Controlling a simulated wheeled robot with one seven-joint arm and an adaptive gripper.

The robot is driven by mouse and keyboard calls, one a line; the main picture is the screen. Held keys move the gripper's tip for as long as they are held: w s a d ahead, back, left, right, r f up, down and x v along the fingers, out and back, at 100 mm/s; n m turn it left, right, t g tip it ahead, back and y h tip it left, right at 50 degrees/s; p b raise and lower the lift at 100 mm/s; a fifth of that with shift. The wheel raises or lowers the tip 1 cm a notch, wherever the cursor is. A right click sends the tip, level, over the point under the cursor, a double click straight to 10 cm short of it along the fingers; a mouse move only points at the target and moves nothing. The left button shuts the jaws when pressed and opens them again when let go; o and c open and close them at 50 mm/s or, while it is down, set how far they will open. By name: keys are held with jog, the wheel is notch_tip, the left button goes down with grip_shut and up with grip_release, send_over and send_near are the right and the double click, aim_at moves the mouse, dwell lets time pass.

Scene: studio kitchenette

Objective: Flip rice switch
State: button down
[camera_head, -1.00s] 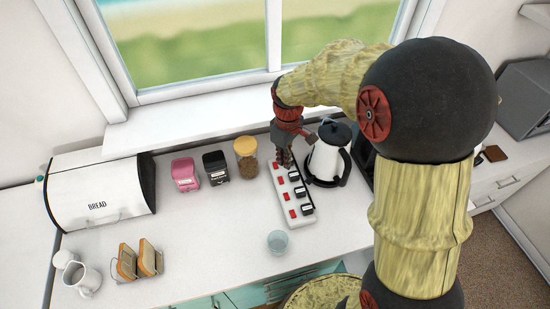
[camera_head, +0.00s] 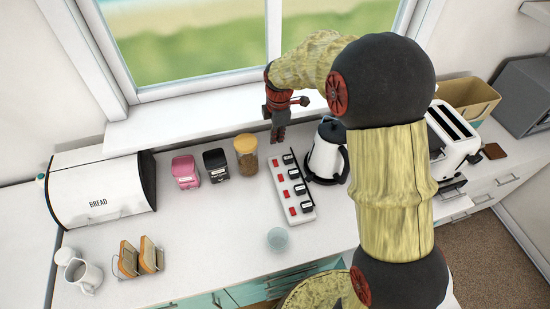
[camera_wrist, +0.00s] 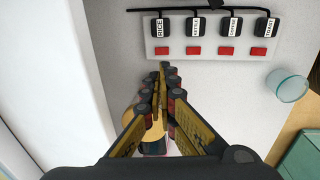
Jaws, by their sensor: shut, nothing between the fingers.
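A white power strip (camera_head: 303,215) lies on the counter with several black plugs and red switches. The plug labelled RICE (camera_wrist: 160,27) is leftmost in the wrist view, with its red switch (camera_wrist: 162,51) beside it. In the head view this rice switch (camera_head: 276,162) is at the window end. My gripper (camera_head: 278,140) is shut and empty, raised above the counter just beyond that end. In the wrist view my fingertips (camera_wrist: 164,70) point toward the strip, a little short of the rice switch in the picture. I cannot tell which way the switch is tipped.
A kettle (camera_head: 326,158) stands right of the strip. A yellow-lidded jar (camera_head: 246,158), a black container (camera_head: 216,166) and a pink one (camera_head: 185,172) stand left. A glass (camera_head: 278,239) is near the strip's front end. A toaster (camera_head: 455,138) stands far right.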

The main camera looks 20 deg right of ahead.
aim_at(275, 162)
jog(key=f, duration=0.4)
jog(key=w+f, duration=0.1)
jog(key=f, duration=0.3)
jog(key=f+b, duration=0.1)
jog(key=f, duration=0.3)
jog(key=shift+w+f, duration=0.25)
jog(key=shift+f, duration=0.1)
jog(key=shift+w+f, duration=0.1)
jog(key=shift+f, duration=0.5)
jog(key=shift+f, duration=0.1)
